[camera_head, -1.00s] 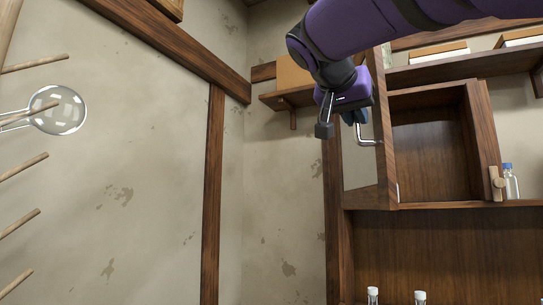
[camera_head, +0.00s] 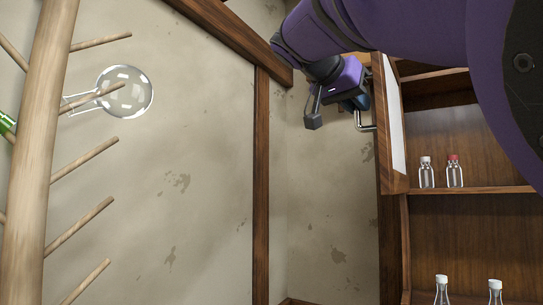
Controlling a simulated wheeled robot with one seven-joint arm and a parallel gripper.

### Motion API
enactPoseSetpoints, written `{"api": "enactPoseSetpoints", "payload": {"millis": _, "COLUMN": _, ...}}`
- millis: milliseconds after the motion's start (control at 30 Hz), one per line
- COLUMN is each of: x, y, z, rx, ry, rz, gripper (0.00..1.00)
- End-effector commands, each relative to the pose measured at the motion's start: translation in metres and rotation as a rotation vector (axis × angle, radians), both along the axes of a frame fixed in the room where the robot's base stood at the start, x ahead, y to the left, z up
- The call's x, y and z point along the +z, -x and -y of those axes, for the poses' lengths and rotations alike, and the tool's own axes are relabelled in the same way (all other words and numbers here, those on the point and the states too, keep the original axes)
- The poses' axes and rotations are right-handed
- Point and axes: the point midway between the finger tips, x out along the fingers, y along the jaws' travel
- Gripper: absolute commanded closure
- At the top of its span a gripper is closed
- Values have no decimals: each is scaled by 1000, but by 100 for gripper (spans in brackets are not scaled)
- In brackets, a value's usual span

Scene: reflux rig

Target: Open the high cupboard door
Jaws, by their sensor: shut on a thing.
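The high cupboard door (camera_head: 392,179) stands swung open at the upper right, seen nearly edge-on, with a wood frame and a pale panel. Its metal bar handle (camera_head: 367,127) sticks out to the left from the door. My gripper (camera_head: 345,105) is at the handle's upper end and is shut on it; the exact contact is partly hidden by the gripper's own dark and blue parts. The cupboard's inside (camera_head: 445,135) shows to the right of the door, partly covered by my purple arm.
Two small bottles, one white-capped (camera_head: 426,173) and one red-capped (camera_head: 455,172), stand on the cupboard's floor. White-capped flasks (camera_head: 441,291) stand lower down. A wooden peg rack (camera_head: 45,160) with a round glass flask (camera_head: 126,92) is at the left. Bare wall lies between.

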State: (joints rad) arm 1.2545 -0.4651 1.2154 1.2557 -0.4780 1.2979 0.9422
Motion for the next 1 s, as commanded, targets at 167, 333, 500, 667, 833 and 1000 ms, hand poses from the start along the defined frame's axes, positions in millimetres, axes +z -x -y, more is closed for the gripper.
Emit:
{"api": "enactPoseSetpoints", "payload": {"millis": 167, "x": -1, "y": -2, "z": -2, "rx": -4, "ry": 6, "rz": -2, "gripper": 100}}
{"api": "enactPoseSetpoints", "payload": {"millis": 333, "x": -1, "y": -2, "z": -3, "rx": -4, "ry": 6, "rz": -1, "gripper": 100}}
{"api": "enactPoseSetpoints", "payload": {"millis": 500, "x": -1, "y": -2, "z": -3, "rx": -4, "ry": 7, "rz": -1, "gripper": 83}}
{"api": "enactPoseSetpoints", "payload": {"millis": 667, "x": -1, "y": -2, "z": -4, "rx": -4, "ry": 6, "rz": 0, "gripper": 76}}
{"api": "enactPoseSetpoints", "payload": {"millis": 833, "x": 0, "y": -2, "z": -4, "rx": -4, "ry": 7, "rz": 1, "gripper": 76}}
{"api": "enactPoseSetpoints", "payload": {"millis": 1000, "x": 9, "y": -2, "z": -3, "rx": -6, "ry": 8, "rz": 3, "gripper": 76}}
